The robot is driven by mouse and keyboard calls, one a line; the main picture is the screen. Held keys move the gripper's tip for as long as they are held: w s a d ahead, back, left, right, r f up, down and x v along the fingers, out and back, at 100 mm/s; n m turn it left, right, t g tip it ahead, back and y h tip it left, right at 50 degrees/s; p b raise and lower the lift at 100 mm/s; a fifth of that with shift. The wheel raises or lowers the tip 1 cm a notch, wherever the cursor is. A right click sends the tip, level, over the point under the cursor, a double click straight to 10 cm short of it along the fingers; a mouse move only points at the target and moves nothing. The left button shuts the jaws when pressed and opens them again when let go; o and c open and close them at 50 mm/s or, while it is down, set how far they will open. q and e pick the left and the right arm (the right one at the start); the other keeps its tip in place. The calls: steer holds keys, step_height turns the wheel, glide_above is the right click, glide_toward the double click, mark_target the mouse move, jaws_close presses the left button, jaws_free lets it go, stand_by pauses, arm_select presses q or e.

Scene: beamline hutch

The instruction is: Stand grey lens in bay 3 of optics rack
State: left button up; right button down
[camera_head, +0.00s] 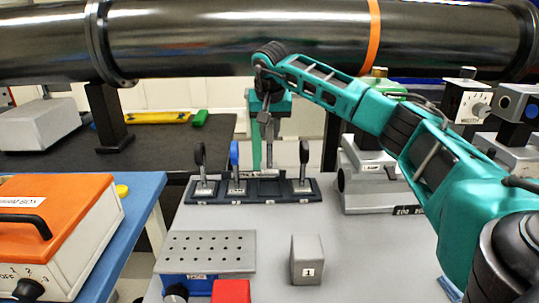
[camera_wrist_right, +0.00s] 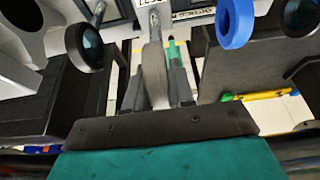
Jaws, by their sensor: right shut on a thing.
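The dark optics rack (camera_head: 310,190) lies across the far part of the grey table. Black-ringed lenses stand at its left (camera_head: 200,157) and right (camera_head: 304,155) ends, and a blue-ringed lens (camera_head: 234,155) stands near the left one. My right gripper (camera_head: 268,122) points down over the gap between the blue lens and the right black lens. It is shut on the grey lens, whose narrow grey stem (camera_wrist_right: 155,22) shows in the right wrist view. The fingers hide much of the lens. I cannot tell whether its foot touches the rack. My left gripper is out of view.
A grey block marked 1 (camera_head: 307,260) and a perforated block (camera_head: 208,252) stand at the front of the table. Stage mounts (camera_head: 370,175) stand right of the rack. A large black pipe (camera_head: 250,40) runs behind. An orange-topped box (camera_head: 60,225) is at left.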

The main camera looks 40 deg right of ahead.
mark_target(270, 148)
step_height(270, 148, down, 6)
steer(key=shift+r+b, duration=0.15)
steer(key=shift+b, duration=0.25)
steer(key=c, duration=1)
jaws_free()
steer(key=shift+o, duration=0.2)
steer(key=p+v, duration=0.2)
steer(key=v, duration=1)
